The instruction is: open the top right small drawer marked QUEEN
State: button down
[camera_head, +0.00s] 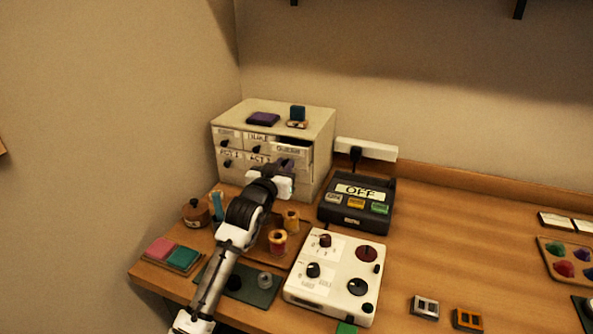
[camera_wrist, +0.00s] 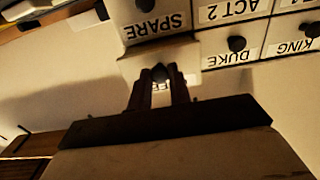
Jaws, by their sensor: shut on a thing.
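The cream cabinet (camera_head: 322,160) of small drawers stands at the back left of the table. Its top right drawer, marked QUEEN (camera_head: 289,149), juts out from the front, with a dark gap showing above it. In the wrist view, which is upside down, this drawer (camera_wrist: 128,66) stands forward of the DUKE drawer (camera_wrist: 222,52). My gripper (camera_wrist: 160,88) is shut on the dark knob (camera_wrist: 159,72) of the QUEEN drawer; its fingers cover most of the label. In the head view my gripper (camera_head: 287,166) is in front of the drawer and hides the lower right fronts.
The KING drawer (camera_wrist: 305,32) and the SPARE drawer (camera_wrist: 150,20) look closed. A purple block (camera_head: 263,118) and a stamp-like item (camera_head: 298,115) lie on the cabinet. A black OFF box (camera_head: 355,205), a white dial box (camera_head: 335,275) and thread spools (camera_head: 278,241) stand close to my arm.

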jog(key=b+v, duration=0.4)
jog(key=v, duration=0.4)
jog(key=shift+r, duration=0.1)
jog(key=c, duration=1.3)
grip_release()
jog(key=b+v, duration=0.5)
jog(key=v, duration=0.8)
jog(key=shift+s, duration=0.35)
